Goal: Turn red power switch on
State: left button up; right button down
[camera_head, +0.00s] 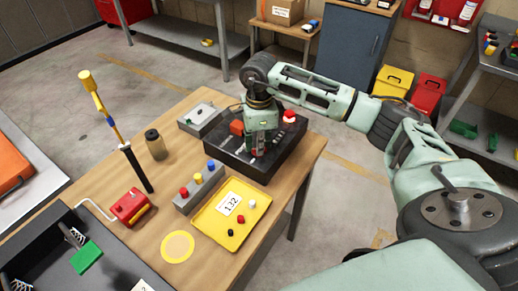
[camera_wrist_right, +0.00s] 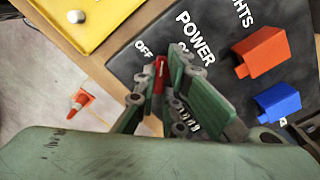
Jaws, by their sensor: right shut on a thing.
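The dark control box (camera_head: 222,147) sits at the table's far right corner in the head view. In the right wrist view its black panel (camera_wrist_right: 205,80) carries the labels OFF, POWER and a partly hidden one. The red power switch (camera_wrist_right: 160,72) shows between the fingertips of my right gripper (camera_wrist_right: 165,80), near the word OFF. My right gripper (camera_head: 256,150) points down over the box in the head view and is shut on the switch. The fingers hide part of the switch and the label beside it. My left gripper is not in view.
An orange block (camera_wrist_right: 262,52) and a blue block (camera_wrist_right: 278,100) stand on the panel close to the fingers. A yellow tray (camera_head: 248,193) and a grey block with coloured buttons (camera_head: 200,188) lie nearby. A tall yellow-topped rod (camera_head: 105,108) stands at left.

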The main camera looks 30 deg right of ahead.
jog(key=m+b, duration=0.1)
jog(key=m, duration=0.3)
jog(key=shift+m+b, duration=0.3)
jog(key=shift+b, duration=0.1)
jog(key=m+b, duration=0.1)
jog(key=m, duration=0.3)
jog(key=shift+r, duration=0.1)
jog(key=shift+m, duration=0.4)
jog(key=c, duration=1.8)
grip_release()
jog(key=shift+c, duration=0.2)
notch_tip(320, 180, up, 12)
